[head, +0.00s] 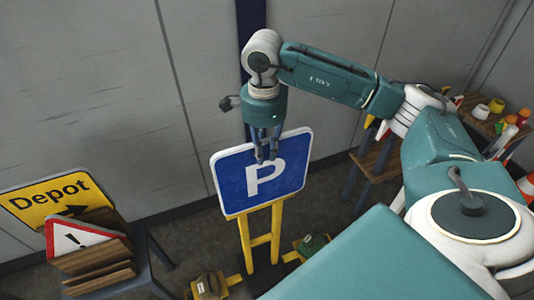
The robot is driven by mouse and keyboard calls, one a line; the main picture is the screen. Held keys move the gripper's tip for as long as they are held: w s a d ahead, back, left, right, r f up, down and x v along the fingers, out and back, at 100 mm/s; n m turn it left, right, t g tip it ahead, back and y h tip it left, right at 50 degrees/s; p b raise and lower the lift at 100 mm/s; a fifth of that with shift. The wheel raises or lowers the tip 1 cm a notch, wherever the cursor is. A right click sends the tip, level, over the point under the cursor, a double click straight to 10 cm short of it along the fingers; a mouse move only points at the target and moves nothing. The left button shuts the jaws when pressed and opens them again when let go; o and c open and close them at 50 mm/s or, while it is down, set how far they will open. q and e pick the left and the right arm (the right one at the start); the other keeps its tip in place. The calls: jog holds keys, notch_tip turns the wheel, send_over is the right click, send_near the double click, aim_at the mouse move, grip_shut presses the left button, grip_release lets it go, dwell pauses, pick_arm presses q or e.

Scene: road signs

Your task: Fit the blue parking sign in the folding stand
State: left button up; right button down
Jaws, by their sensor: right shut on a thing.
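The blue parking sign (288,178), with a white P and pale border, is upright and tilted slightly in the picture. My right gripper (266,157) comes down from above and is shut on the sign's top edge, near its middle. The yellow folding stand (245,243) is directly below the sign. The sign's lower edge meets or overlaps the top of the stand; I cannot tell whether it sits in it. The sign hides part of the stand's top. My left gripper is not in view.
A rack (98,270) at the left holds a yellow Depot sign (55,197) and a red-bordered warning sign (76,236). Weights (208,286) lie at the stand's feet. A wooden table (375,160) with small items stands right. A grey wall is behind.

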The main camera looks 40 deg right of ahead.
jog(key=w+d+f+b, duration=0.1)
jog(key=w+f+b, duration=0.2)
jog(key=w+f, duration=0.1)
jog(key=shift+w+f, duration=0.25)
jog(key=shift+f, duration=0.6)
jog(key=shift+f+b, duration=0.2)
jog(key=shift+b, duration=0.15)
dwell(0.5)
jog(key=c, duration=1.5)
grip_release()
jog(key=shift+s, duration=0.1)
notch_tip(320, 180, up, 12)
jog(key=shift+r, duration=0.1)
